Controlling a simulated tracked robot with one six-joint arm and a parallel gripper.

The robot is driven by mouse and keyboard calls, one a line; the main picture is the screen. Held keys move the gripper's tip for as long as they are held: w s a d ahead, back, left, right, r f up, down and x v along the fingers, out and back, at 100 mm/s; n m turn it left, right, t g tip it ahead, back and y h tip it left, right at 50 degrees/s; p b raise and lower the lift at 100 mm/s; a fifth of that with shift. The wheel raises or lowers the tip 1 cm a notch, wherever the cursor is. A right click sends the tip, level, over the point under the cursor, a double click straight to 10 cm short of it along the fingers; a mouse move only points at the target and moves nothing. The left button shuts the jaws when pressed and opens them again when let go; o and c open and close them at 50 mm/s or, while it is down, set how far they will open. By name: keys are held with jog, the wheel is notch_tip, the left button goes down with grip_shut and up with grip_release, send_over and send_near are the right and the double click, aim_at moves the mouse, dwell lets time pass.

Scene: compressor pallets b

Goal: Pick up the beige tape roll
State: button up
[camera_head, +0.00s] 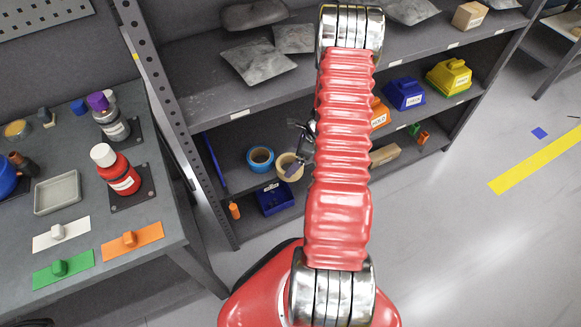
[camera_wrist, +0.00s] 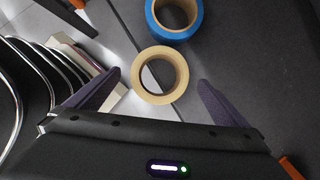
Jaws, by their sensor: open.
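The beige tape roll (camera_wrist: 160,92) lies flat on a grey shelf, its hole facing up, in the wrist view. My gripper (camera_wrist: 158,92) is open, with its two dark fingers on the left and right of the roll. I cannot tell how far above the shelf the fingertips are. In the head view the beige roll (camera_head: 287,162) is on the lower shelf, partly hidden behind my gripper and red arm. A blue tape roll (camera_wrist: 172,32) lies just beyond the beige one, very close to it or touching; it also shows in the head view (camera_head: 260,159).
A table (camera_head: 150,205) with bottles is at left. Open floor lies at right.

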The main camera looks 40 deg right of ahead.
jog(key=shift+f, duration=0.2)
jog(key=shift+x, duration=2.55)
jog(key=shift+s, duration=0.1)
jog(key=shift+c, duration=0.5)
jog(key=c, duration=1)
jog(key=shift+r, duration=1.6)
jog(key=shift+s+r, duration=0.2)
jog(key=shift+s, duration=0.1)
jog(key=s+a, duration=0.1)
jog(key=s, duration=0.4)
jog(key=s+a, duration=0.2)
jog(key=s, duration=0.4)
jog(key=s+a, duration=0.2)
jog(key=s, duration=0.3)
jog(key=shift+s, duration=0.35)
